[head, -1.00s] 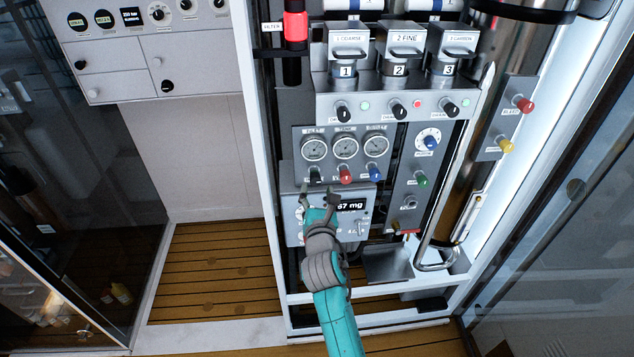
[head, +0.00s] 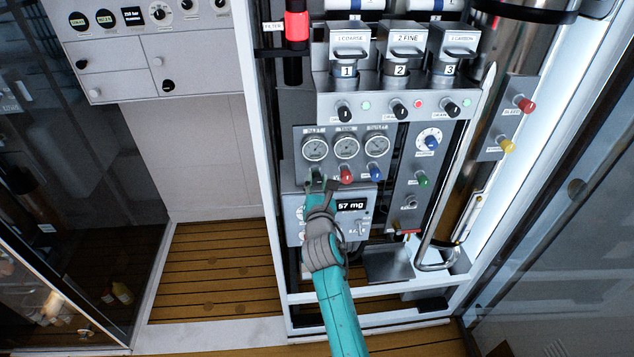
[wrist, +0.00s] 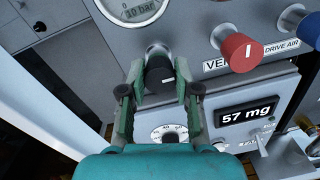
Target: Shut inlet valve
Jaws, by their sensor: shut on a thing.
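A black valve knob (wrist: 160,76) sits under the leftmost of three gauges on the grey panel. It has a small white mark on its face. My gripper (wrist: 160,84) is shut on this knob, one green finger on each side of it, in the wrist view. In the head view my gripper (head: 321,180) reaches up to the same spot and mostly hides the knob. The knob's own label is hidden, so I cannot read it.
A red knob (head: 346,174) with a partly readable label and a blue knob (head: 376,173) stand close to the right. The leftmost gauge (head: 315,149) is just above. A display (head: 351,205) reading 57 mg is below. A white frame post stands left.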

